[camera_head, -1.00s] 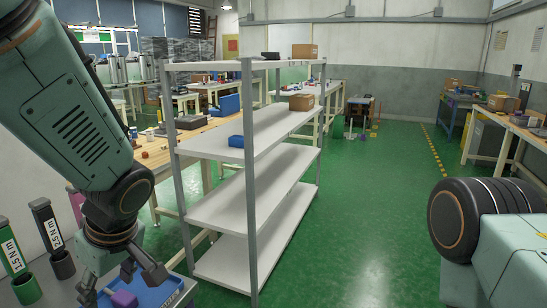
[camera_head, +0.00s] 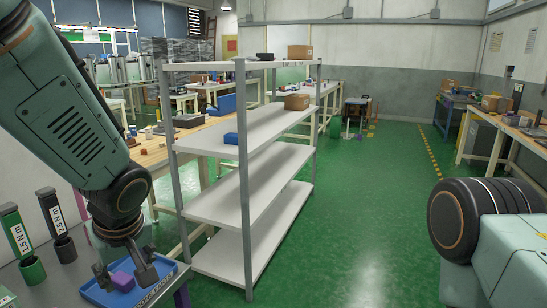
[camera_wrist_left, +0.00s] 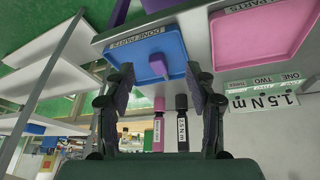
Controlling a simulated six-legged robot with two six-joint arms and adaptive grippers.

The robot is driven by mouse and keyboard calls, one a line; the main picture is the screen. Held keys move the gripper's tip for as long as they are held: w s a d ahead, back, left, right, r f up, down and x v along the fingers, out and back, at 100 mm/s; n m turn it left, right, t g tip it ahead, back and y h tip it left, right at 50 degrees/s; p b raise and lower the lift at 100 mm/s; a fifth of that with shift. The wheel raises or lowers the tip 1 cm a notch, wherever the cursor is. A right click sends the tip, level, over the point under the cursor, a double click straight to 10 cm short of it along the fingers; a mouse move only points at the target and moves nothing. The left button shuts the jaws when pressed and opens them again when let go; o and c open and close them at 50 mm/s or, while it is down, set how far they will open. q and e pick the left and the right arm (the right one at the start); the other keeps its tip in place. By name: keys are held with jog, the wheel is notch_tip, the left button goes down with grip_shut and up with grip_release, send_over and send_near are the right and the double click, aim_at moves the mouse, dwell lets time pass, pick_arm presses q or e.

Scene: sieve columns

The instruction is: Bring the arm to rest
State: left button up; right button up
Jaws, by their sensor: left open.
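My left gripper (camera_head: 126,268) is open, its two fingers apart and pointing down over the blue tray at the lower left of the head view. A purple block (camera_head: 122,281) lies in the blue tray (camera_head: 165,279), and nothing shows held between the fingers. In the left wrist view, the open fingers of the gripper (camera_wrist_left: 160,92) frame the blue tray (camera_wrist_left: 130,42), which is labelled for done parts. The purple block (camera_wrist_left: 157,65) is in it, seen between and beyond the fingertips. My right gripper is out of view.
A green holder (camera_head: 31,269) and a dark holder (camera_head: 65,249) with labelled tools stand left of the tray. A pink tray (camera_wrist_left: 262,35) sits beside the blue one. A white shelf rack (camera_head: 246,200) stands just beyond. Green floor (camera_head: 370,200) is open to the right.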

pick_arm(q)
jog(key=s+d+f+m+t+h, duration=0.1)
jog(key=s+d+f+m+h, duration=0.1)
jog(key=f+m, duration=0.45)
jog(key=s+d+f+m+t+h, duration=0.1)
jog(key=s+d+f+m+h, duration=0.15)
jog(key=f, duration=0.75)
jog(key=s+f+g, duration=0.1)
jog(key=s+f, duration=0.3)
jog(key=s, duration=0.4)
jog(key=s+a+f+g+y, duration=0.1)
jog(key=s+f+g, duration=0.1)
jog(key=s+f, duration=0.3)
jog(key=s+f+g, duration=0.2)
jog(key=s+f, duration=0.3)
jog(key=s, duration=0.6)
jog(key=shift+a, duration=0.35)
jog(key=shift+w, duration=0.15)
